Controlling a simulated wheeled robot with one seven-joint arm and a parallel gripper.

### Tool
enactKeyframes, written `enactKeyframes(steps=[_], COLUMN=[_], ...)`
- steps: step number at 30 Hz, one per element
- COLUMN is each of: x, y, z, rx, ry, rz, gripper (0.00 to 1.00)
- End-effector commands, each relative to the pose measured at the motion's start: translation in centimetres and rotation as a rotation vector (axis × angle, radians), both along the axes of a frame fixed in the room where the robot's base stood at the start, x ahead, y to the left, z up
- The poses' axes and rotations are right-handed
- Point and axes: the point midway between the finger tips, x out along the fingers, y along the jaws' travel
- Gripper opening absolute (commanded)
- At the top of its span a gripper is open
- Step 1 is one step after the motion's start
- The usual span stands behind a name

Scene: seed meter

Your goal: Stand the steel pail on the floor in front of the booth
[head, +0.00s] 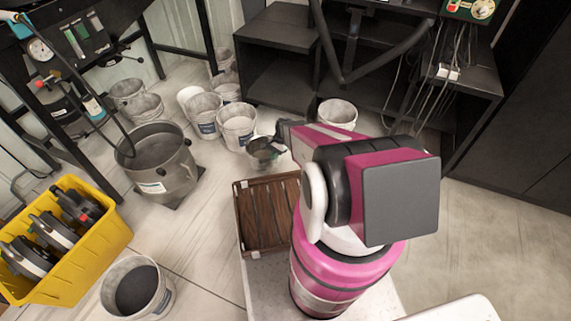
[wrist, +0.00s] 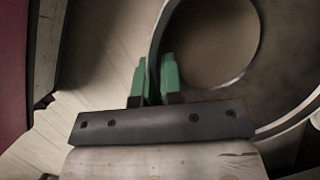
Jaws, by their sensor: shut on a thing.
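A small grey steel pail (head: 262,149) hangs at the end of my arm in the head view, in front of the white buckets. My gripper (head: 280,143) is at its right side, partly hidden by my wrist. In the wrist view the green fingers of my gripper (wrist: 154,65) are closed on the near wall of the round pail (wrist: 210,45), with its rim between them. The pail seems to be held above the floor; the exact gap is hard to tell. A black frame with a gauge and hoses (head: 75,60) stands at upper left; I cannot tell whether it is the booth.
White buckets (head: 237,125) stand close behind the pail. A large steel pot (head: 157,165) is to its left and a brown slatted crate (head: 268,212) is nearer. A yellow bin (head: 75,255) is at lower left. Black shelving (head: 285,60) stands behind. Bare floor (head: 215,165) lies between pot and pail.

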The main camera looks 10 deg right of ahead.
Motion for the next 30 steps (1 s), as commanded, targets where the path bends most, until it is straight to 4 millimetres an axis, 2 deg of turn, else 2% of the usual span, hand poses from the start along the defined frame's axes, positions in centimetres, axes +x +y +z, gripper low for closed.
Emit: enactKeyframes(steps=[6,13,20,30], x=[1.5,2.4,2.5,2.6], y=[-4.2,-7.6,-8.5,-8.5], z=[-2.7,-4.8,-5.5,-9.3], rx=[0.001,0.0,0.001,0.002], ry=[0.001,0.001,0.001,0.001], rz=[-0.004,-0.002,0.0,0.0], gripper=[0.0,0.0,0.0,0.0])
